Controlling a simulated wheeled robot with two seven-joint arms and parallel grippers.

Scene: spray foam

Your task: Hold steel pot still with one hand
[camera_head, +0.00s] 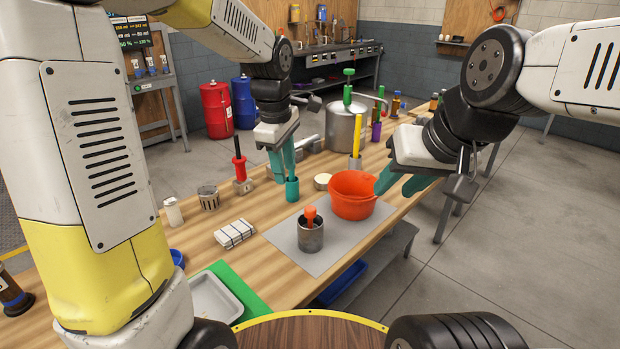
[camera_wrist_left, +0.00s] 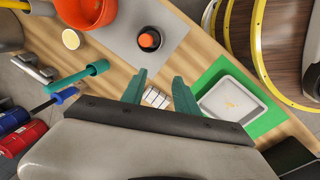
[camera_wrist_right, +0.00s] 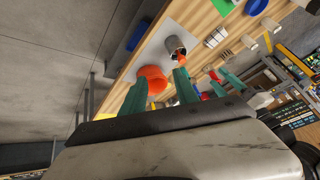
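A small steel pot (camera_head: 311,240) stands upright on a grey mat (camera_head: 275,236), with an orange-tipped thing sticking out of it. The pot also shows in the left wrist view (camera_wrist_left: 149,40) and the right wrist view (camera_wrist_right: 174,45). My left gripper (camera_head: 283,172) hangs behind and left of this pot, apart from it. Its teal fingers are spread and empty in the left wrist view (camera_wrist_left: 160,88). My right gripper (camera_head: 400,184) is at the right rim of an orange bowl (camera_head: 352,196). Its fingers are apart, with the bowl showing between them (camera_wrist_right: 152,77); I cannot tell whether they touch it.
A large steel vessel (camera_head: 344,130) with a green-topped handle stands at the back. A striped cloth-like block (camera_head: 234,233) and a grey tray (camera_head: 214,300) on a green mat lie front left. The mat's front is clear.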

